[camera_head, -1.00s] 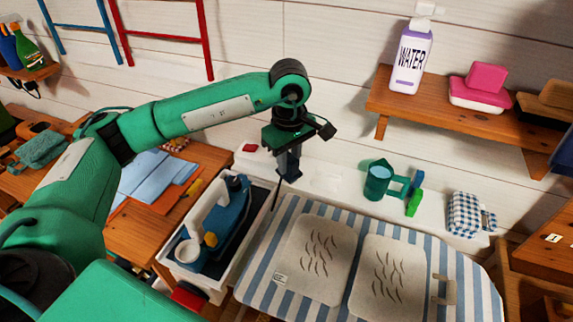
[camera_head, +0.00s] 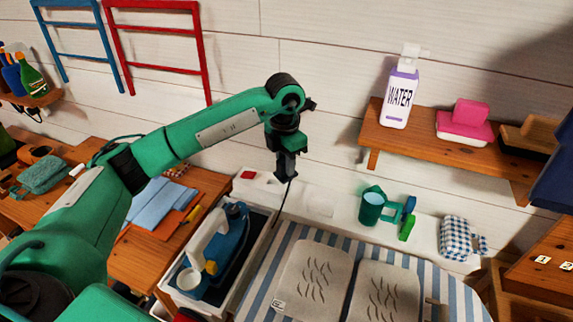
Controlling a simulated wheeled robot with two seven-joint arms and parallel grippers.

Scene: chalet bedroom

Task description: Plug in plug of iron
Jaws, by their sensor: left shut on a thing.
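The blue iron (camera_head: 232,232) sits in a white tray (camera_head: 258,248) left of the ironing board. My left gripper (camera_head: 286,178) points down above the white ledge behind the board, higher than the tray and near the wall. A thin dark cord (camera_head: 281,203) hangs from its fingertips toward the tray. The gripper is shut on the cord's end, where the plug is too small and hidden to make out. No socket can be made out clearly. My right gripper is not in view.
The striped ironing board (camera_head: 262,292) fills the lower middle. A green cup (camera_head: 371,208) and a checkered item (camera_head: 458,238) stand on the ledge (camera_head: 340,222). A wooden table (camera_head: 205,180) is at left.

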